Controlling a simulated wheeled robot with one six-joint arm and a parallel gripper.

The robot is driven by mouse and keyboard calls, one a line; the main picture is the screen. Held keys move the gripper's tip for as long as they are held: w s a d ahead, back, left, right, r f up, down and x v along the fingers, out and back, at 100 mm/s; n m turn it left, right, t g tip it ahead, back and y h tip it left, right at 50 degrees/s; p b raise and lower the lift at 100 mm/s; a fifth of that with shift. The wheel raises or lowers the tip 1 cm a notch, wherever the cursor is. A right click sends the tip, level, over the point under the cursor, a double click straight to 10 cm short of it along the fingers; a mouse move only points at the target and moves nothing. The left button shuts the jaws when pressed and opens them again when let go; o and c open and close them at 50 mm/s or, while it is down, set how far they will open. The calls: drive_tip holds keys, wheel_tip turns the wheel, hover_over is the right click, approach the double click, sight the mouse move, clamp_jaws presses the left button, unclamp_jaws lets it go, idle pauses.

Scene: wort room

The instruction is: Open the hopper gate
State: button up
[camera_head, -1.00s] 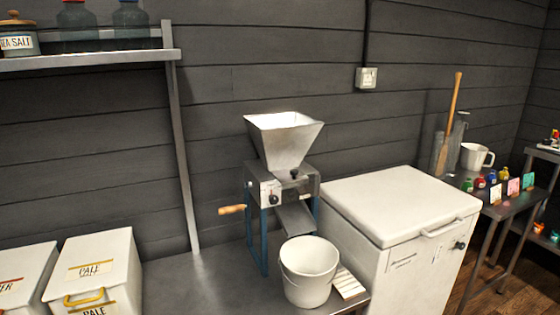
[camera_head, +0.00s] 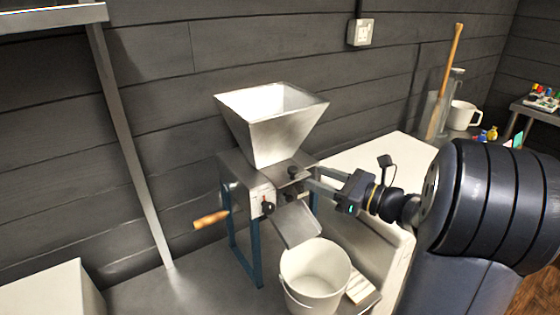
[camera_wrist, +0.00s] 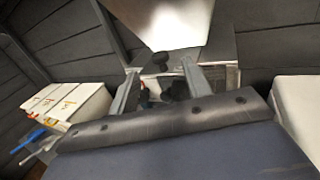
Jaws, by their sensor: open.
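The mill's pale metal hopper (camera_head: 262,125) stands above a grey mill body on blue legs. A black knob (camera_head: 293,173) sits just below the hopper's throat, probably the gate's knob; the gate plate itself cannot be made out. My gripper (camera_head: 308,183) reaches in from the right, open, with its fingertips close to this knob. In the wrist view, my gripper (camera_wrist: 162,76) has its fingers apart, with dark knobs (camera_wrist: 160,60) showing between them and the hopper (camera_wrist: 165,20) above. Contact with the knob cannot be told.
A second black knob (camera_head: 268,208) is on the mill's front panel. A wooden crank handle (camera_head: 211,219) sticks out left. A sloping chute (camera_head: 297,224) ends above a white bucket (camera_head: 312,282). A white chest (camera_head: 385,150) stands at right, behind my arm.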

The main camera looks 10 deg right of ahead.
sight(297, 171)
drive_tip(key=x, duration=1)
drive_tip(key=shift+f, duration=0.1)
drive_tip(key=shift+s, duration=0.1)
drive_tip(key=shift+c, duration=0.2)
clamp_jaws()
